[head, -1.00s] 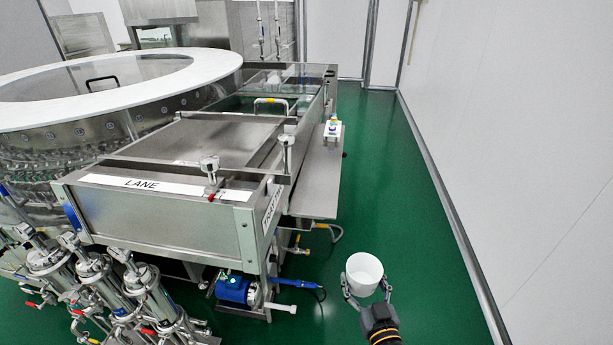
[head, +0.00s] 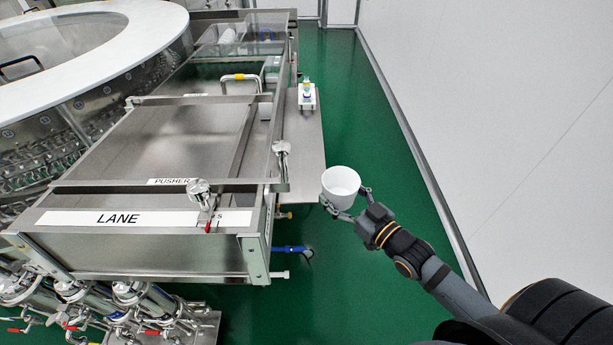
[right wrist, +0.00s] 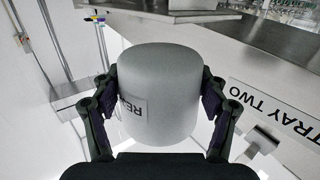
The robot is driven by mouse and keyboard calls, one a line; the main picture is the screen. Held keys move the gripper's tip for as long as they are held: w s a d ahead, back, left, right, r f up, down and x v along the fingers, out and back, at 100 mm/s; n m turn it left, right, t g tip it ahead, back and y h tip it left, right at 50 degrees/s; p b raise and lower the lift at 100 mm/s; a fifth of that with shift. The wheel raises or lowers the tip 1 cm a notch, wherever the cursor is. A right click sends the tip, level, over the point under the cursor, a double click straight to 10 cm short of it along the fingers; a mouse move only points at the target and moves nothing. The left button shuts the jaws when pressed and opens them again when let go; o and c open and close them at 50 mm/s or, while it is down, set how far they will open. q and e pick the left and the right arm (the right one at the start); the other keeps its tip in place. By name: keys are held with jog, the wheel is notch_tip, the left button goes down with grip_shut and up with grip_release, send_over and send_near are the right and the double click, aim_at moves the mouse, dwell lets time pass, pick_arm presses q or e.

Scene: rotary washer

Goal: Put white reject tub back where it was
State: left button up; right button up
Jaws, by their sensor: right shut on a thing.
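The white reject tub (head: 341,186) is a round open-topped cup, held upright over the green floor just right of the machine's side shelf. My right gripper (head: 344,204) is shut on it, one finger on each side. In the right wrist view the tub (right wrist: 158,85) fills the middle between the fingers of my right gripper (right wrist: 160,100), with part of a label starting "RE" showing. The metal side shelf (head: 305,140) runs along the machine's right side, with free surface in front of a small control box. My left gripper is not in view.
The small white box with buttons (head: 306,97) stands on the shelf. The steel lane (head: 150,238) with knobs and a raised clamp (head: 282,165) borders the shelf on the left. A white wall (head: 500,130) stands right, with clear green floor (head: 360,110) between.

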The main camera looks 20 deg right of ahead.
aim_at(330, 186)
jog(key=w+b, duration=0.1)
jog(key=w+a+f+b, duration=0.1)
jog(key=w, duration=0.1)
jog(key=w+b, duration=0.1)
jog(key=b, duration=0.1)
jog(key=shift+w+a+f, duration=0.15)
jog(key=shift+w+f, duration=0.05)
jog(key=w, duration=0.1)
jog(key=w+a+r, duration=0.1)
jog(key=w, duration=0.1)
jog(key=w+b, duration=0.1)
jog(key=shift+w+a+r, duration=0.15)
jog(key=shift+w+a, duration=0.15)
jog(key=shift+a, duration=0.1)
jog(key=shift+w+a, duration=0.15)
jog(key=shift+w, duration=0.15)
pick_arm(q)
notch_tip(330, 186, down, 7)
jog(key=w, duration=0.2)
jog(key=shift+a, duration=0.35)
pick_arm(e)
jog(key=shift+w, duration=0.2)
jog(key=x, duration=0.3)
jog(key=shift+r, duration=0.2)
jog(key=shift+a+f, duration=0.15)
jog(key=shift+f, duration=0.65)
jog(key=shift+w+f, duration=0.1)
jog(key=shift+f, duration=0.1)
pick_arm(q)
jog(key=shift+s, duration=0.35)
